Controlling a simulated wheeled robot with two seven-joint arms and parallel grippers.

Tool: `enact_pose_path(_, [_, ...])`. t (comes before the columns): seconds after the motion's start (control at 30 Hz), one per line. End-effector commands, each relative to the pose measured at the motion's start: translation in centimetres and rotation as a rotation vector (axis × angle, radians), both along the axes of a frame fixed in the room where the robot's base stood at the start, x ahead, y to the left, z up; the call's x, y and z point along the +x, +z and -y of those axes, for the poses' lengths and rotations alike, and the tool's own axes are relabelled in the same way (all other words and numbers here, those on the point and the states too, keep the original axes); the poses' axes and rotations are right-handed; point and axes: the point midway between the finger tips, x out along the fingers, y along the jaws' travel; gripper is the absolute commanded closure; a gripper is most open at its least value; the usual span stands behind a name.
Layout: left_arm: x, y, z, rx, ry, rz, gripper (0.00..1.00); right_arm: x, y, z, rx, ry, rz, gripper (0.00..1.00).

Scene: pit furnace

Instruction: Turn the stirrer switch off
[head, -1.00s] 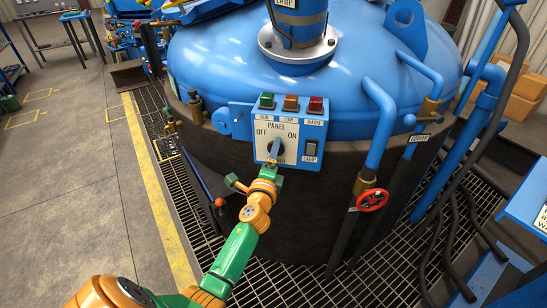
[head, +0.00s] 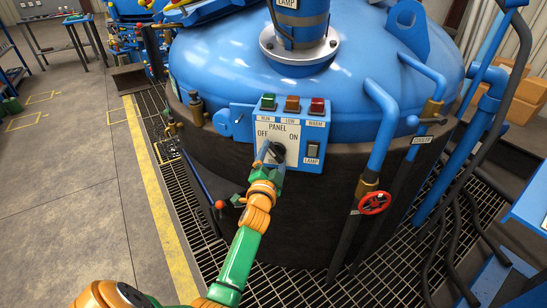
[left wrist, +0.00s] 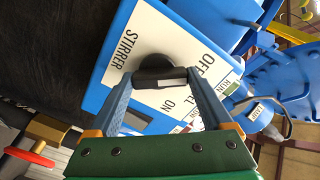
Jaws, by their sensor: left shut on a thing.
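The stirrer switch is a dark rotary knob (head: 279,150) on a white plate (head: 288,131) marked OFF at left and ON at right. In the left wrist view the black knob (left wrist: 156,67) stands out from the plate, which reads STIRRER (left wrist: 124,46). My left gripper (head: 269,157) is at the knob from below left. In the left wrist view its two fingers (left wrist: 160,82) are shut on the knob's grip bar, one at each end. The fingers partly cover the knob in the head view, and I cannot tell exactly which mark it points to.
Green (head: 268,102), amber (head: 292,104) and red (head: 317,106) lamps sit above the plate. A lamp rocker switch (head: 313,150) is close on the right. A red valve wheel (head: 373,202) and blue pipe (head: 383,135) stand farther right. Floor at left is open.

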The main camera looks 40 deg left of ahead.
Motion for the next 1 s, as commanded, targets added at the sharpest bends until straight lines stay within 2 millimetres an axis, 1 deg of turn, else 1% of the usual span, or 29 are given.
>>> enact_pose_path(0.3, [0.01, 0.04, -0.02, -0.107, 0.000, 0.048, 0.72, -0.02, 0.04, -0.02, 0.000, -0.001, 0.000, 1.00])
enact_pose_path(0.87, [0.03, 0.11, -0.01, -0.132, -0.001, 0.061, 0.72, -0.02, 0.05, -0.04, 0.001, 0.000, 0.000, 1.00])
enact_pose_path(0.9, [0.03, 0.12, -0.02, -0.131, -0.001, 0.061, 0.11, -0.02, 0.05, -0.04, 0.001, 0.000, 0.000, 1.00])
enact_pose_path(0.93, [0.03, 0.12, -0.02, -0.131, -0.001, 0.061, 0.03, -0.02, 0.05, -0.04, 0.001, 0.000, 0.000, 1.00])
enact_pose_path(0.97, [0.02, 0.11, -0.02, -0.131, -0.001, 0.061, 0.00, -0.02, 0.05, -0.04, 0.001, 0.000, 0.000, 1.00])
enact_pose_path(1.0, [0.01, 0.10, -0.02, -0.131, 0.000, 0.060, 0.00, -0.02, 0.05, -0.04, 0.001, 0.000, 0.000, 1.00])
